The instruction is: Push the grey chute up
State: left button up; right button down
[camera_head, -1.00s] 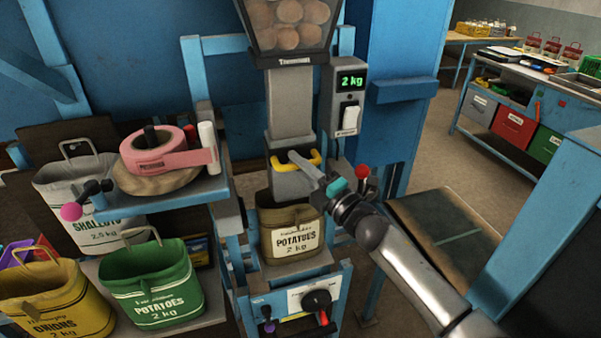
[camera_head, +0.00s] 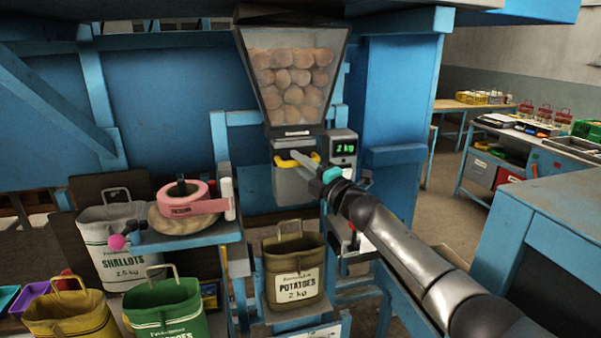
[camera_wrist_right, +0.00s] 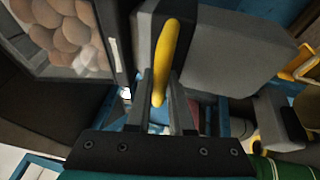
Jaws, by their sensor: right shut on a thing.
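The grey chute (camera_head: 293,186) sits raised right under the potato hopper (camera_head: 294,82), above and apart from the olive potato sack (camera_head: 294,262). Its yellow handle (camera_head: 290,160) is on its front. My right gripper (camera_head: 304,161) is shut on the yellow handle. In the right wrist view, the yellow handle (camera_wrist_right: 164,62) stands between the two fingers (camera_wrist_right: 162,98), with the grey chute (camera_wrist_right: 215,45) behind it. The olive sack stands open and upright on its stand. My left gripper is not in view.
A scale display (camera_head: 344,149) reads 2 kg beside the chute. A shelf at left holds a pink tape roll (camera_head: 187,195). Shallots (camera_head: 117,250), yellow (camera_head: 68,315) and green (camera_head: 166,308) sacks stand at lower left. A blue-framed bench (camera_head: 530,215) is at right.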

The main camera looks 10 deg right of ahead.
jog(key=shift+r, duration=0.65)
jog(key=c, duration=0.8)
grip_release()
jog(key=shift+f, duration=0.25)
jog(key=shift+s+d+f, duration=0.1)
jog(key=b+v, duration=0.1)
jog(key=v, duration=1.4)
